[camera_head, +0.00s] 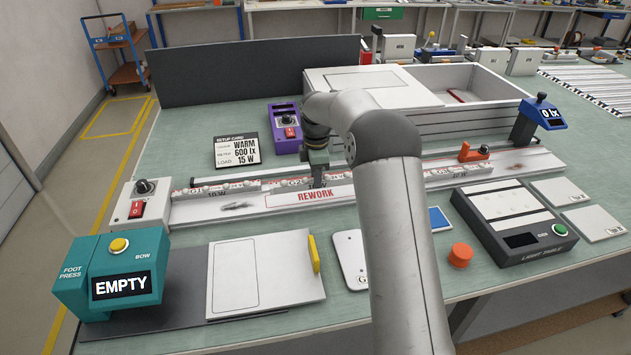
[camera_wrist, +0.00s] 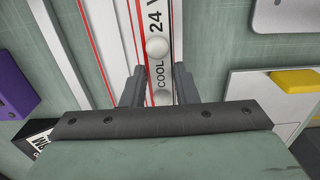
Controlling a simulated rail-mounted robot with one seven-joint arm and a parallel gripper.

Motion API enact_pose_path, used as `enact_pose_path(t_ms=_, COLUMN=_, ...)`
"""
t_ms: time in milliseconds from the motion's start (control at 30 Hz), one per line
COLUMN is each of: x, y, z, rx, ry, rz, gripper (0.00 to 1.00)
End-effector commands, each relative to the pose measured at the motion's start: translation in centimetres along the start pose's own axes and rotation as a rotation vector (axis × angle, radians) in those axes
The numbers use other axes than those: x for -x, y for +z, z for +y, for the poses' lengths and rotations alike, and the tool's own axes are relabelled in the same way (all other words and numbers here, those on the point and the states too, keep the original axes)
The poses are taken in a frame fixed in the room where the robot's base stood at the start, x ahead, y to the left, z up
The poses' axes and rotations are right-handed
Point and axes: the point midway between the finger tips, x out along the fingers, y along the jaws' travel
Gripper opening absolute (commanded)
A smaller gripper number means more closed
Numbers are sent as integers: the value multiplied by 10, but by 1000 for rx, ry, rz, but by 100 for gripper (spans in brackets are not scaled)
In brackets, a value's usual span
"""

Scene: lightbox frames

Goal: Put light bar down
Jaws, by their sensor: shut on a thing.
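My gripper (camera_wrist: 158,88) is shut on a white light bar (camera_wrist: 158,45) marked "24 V" and "COOL", with round white domes along it. One finger is on each side of the bar in the wrist view. In the head view my gripper (camera_head: 318,178) is low over the long white tray (camera_head: 200,214), behind the red "REWORK" label (camera_head: 315,196). My arm hides part of the tray and the bar there. Light bar pieces (camera_head: 220,187) line the tray on the left, with another stretch (camera_head: 455,172) on the right. I cannot tell whether the held bar touches the tray.
A switch box (camera_head: 141,203) stands at the tray's left end and a blue lux meter (camera_head: 541,117) at its right. A red clamp (camera_head: 472,153) is by the right stretch. A purple controller (camera_head: 285,130) is behind. A teal "EMPTY" foot press (camera_head: 110,277) is front left.

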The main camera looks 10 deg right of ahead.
Motion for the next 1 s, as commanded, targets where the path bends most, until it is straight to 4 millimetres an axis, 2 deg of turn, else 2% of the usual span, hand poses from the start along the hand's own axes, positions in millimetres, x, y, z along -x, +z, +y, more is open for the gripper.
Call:
enact_pose_path(t_ms=167, x=-10, y=0, z=8, rx=0, ry=0, rz=-1, gripper=1)
enact_pose_path(t_ms=400, x=-39, y=0, z=7, rx=0, ry=-1, rz=-1, gripper=1)
enact_pose_path(t_ms=733, x=-43, y=0, z=7, rx=-1, ry=0, rz=0, gripper=1)
enact_pose_path(t_ms=767, x=-44, y=0, z=7, rx=-1, ry=0, rz=-1, gripper=30)
enact_pose_path(t_ms=833, x=-43, y=0, z=7, rx=-1, ry=0, rz=-1, gripper=48)
enact_pose_path(t_ms=1000, x=-42, y=0, z=7, rx=-1, ry=0, rz=0, gripper=48)
